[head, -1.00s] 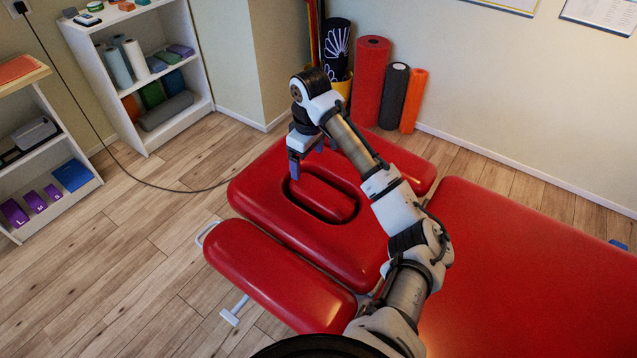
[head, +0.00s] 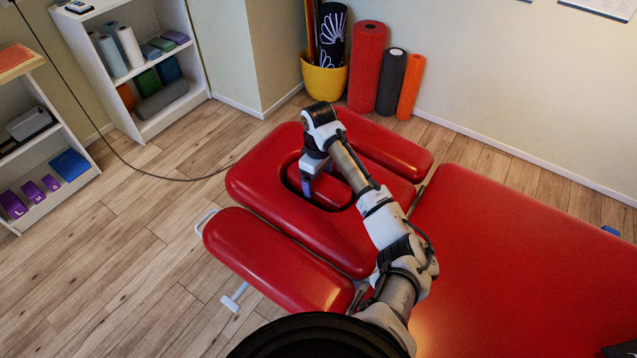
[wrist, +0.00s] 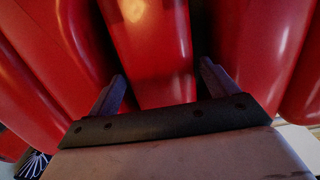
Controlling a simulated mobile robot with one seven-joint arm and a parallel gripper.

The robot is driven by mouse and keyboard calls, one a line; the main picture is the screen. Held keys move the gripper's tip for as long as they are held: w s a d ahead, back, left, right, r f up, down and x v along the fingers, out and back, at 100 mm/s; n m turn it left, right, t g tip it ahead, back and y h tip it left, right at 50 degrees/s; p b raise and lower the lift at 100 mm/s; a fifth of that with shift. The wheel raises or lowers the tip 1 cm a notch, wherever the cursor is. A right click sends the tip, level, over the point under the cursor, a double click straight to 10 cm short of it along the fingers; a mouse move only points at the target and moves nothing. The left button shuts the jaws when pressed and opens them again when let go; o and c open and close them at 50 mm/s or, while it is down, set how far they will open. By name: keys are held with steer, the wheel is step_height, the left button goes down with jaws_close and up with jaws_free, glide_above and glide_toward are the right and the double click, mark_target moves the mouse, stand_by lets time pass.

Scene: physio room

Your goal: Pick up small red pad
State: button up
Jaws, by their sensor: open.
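The small red pad (head: 329,188) lies in the oval opening of the red headrest section (head: 262,222) of the treatment table. My gripper (head: 309,190) is at the left end of that opening, pointing down, and partly hides the pad. In the wrist view the pad (wrist: 153,60) runs away from between the two fingers of my gripper (wrist: 160,88). The fingers are open, one on each side of the pad, with gaps to it. Whether the fingertips reach below its top cannot be told.
Red armrest cushions flank the headrest, one in front (head: 275,262) and one behind (head: 385,145). The long red table top (head: 530,270) is at the right. Foam rollers (head: 368,68) and a yellow pot (head: 325,78) stand by the wall.

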steer(key=shift+f, duration=1)
steer(key=shift+c, duration=0.2)
steer(key=c, duration=0.8)
steer(key=shift+r, duration=0.2)
